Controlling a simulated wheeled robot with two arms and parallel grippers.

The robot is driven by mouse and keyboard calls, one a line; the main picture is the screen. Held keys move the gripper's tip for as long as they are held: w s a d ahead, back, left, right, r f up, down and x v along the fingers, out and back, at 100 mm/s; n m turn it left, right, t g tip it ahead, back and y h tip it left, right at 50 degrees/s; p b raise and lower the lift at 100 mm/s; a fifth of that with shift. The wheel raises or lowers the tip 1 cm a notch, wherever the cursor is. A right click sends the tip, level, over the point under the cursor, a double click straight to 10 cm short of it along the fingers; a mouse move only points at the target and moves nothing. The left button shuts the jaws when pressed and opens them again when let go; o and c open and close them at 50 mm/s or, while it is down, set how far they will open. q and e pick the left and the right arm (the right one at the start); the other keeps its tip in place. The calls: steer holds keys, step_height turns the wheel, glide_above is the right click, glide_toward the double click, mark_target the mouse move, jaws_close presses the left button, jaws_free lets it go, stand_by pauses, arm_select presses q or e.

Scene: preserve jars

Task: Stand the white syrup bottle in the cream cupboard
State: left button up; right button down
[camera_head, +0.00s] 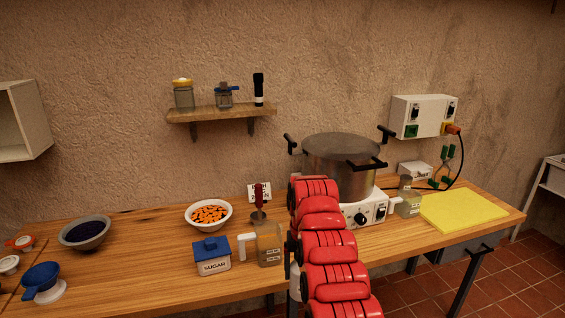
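The cream cupboard (24,122) hangs on the wall at the far left, cut by the picture edge. Its front is open and the part of its inside that shows looks empty. I cannot make out a white syrup bottle anywhere in this view. One of my red arms rises from the bottom edge, right of centre, in front of the table and the pot; I cannot tell which arm it is. No gripper fingers can be made out on it. My other arm is out of view.
The wooden table (130,268) holds a dark bowl (84,233), an orange-filled bowl (209,214), a sugar box (212,257), a jug (269,245), a large pot (341,160), another jug (409,204) and a yellow board (461,211). A wall shelf (222,113) holds jars.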

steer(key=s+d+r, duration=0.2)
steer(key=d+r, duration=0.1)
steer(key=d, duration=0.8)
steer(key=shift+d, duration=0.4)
